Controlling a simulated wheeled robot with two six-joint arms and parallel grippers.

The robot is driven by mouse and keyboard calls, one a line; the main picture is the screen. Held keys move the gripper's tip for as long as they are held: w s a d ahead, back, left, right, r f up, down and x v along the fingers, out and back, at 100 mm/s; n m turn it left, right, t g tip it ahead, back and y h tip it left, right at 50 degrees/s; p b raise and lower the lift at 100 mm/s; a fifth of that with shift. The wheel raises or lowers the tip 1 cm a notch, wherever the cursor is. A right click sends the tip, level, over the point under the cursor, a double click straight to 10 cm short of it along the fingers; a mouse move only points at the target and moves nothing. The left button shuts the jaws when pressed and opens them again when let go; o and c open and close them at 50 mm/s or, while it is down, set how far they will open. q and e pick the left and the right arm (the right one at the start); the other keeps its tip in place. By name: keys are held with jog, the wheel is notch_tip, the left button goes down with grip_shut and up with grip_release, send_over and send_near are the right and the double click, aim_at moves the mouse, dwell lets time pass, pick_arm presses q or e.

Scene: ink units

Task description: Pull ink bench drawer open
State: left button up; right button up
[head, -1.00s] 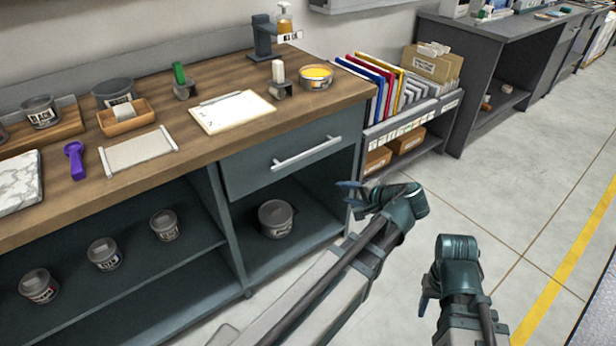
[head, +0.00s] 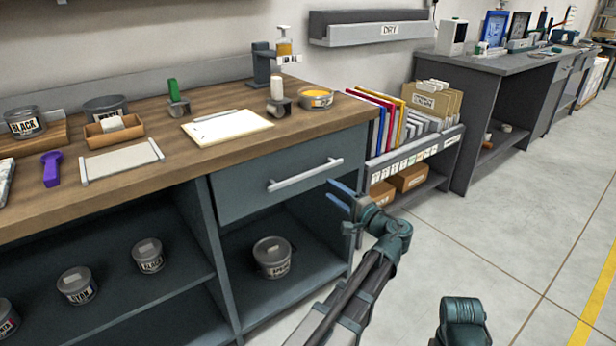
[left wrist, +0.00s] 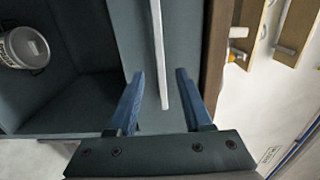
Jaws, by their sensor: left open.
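The ink bench drawer (head: 240,190) is a dark teal front under the wooden top, and it looks shut. Its pale bar handle (head: 305,175) runs across the front. My left gripper (head: 333,194) is open and empty, just right of and below the handle's right end in the head view. In the left wrist view the handle (left wrist: 158,50) runs between the lines of the two blue fingers (left wrist: 160,80). Neither finger visibly touches it. The drawer front (left wrist: 130,30) fills the space behind. My right arm shows at the bottom edge, with its gripper out of view.
The wooden bench top (head: 150,165) holds a paper sheet (head: 228,127), a yellow ink tin (head: 316,98) and other tools. A grey tin (head: 272,257) stands on the shelf below the drawer. A file rack (head: 415,150) stands right of the bench. The floor at right is clear.

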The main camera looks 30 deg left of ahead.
aim_at(309, 175)
pick_arm(q)
jog(key=x, duration=1.2)
jog(key=shift+s, duration=0.1)
grip_shut()
dwell(1.0)
